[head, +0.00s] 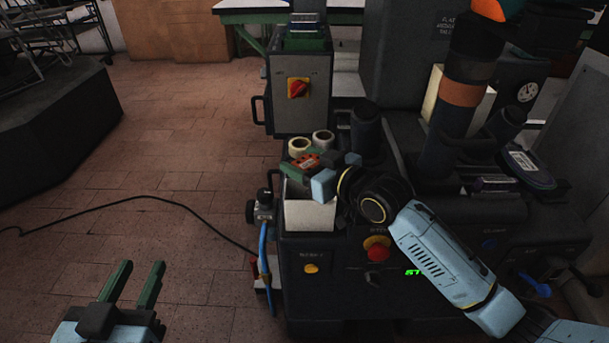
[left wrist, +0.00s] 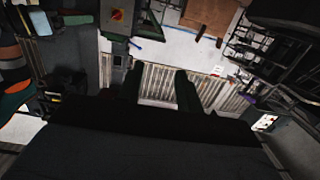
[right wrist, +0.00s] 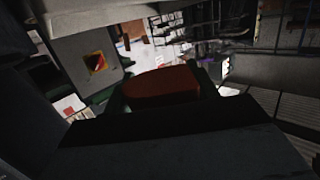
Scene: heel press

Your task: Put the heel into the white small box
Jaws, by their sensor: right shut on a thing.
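The white small box (head: 310,216) stands on the front left of the dark machine. My right gripper (head: 302,166) is just above the box's opening, with its green fingers shut on the red-brown heel (head: 306,160). In the right wrist view the heel (right wrist: 162,86) fills the space between the fingers. The gripper and heel hide much of the box's inside, and I cannot tell whether the heel touches the rim. My left gripper (head: 142,270) is low at the left over the floor, open and empty; its spread fingers also show in the left wrist view (left wrist: 158,88).
Two tape rolls (head: 323,140) stand just behind the box. The machine (head: 330,265) has a red button (head: 377,248) and a yellow button (head: 311,268) on its front. A control cabinet with a red switch (head: 298,88) stands behind.

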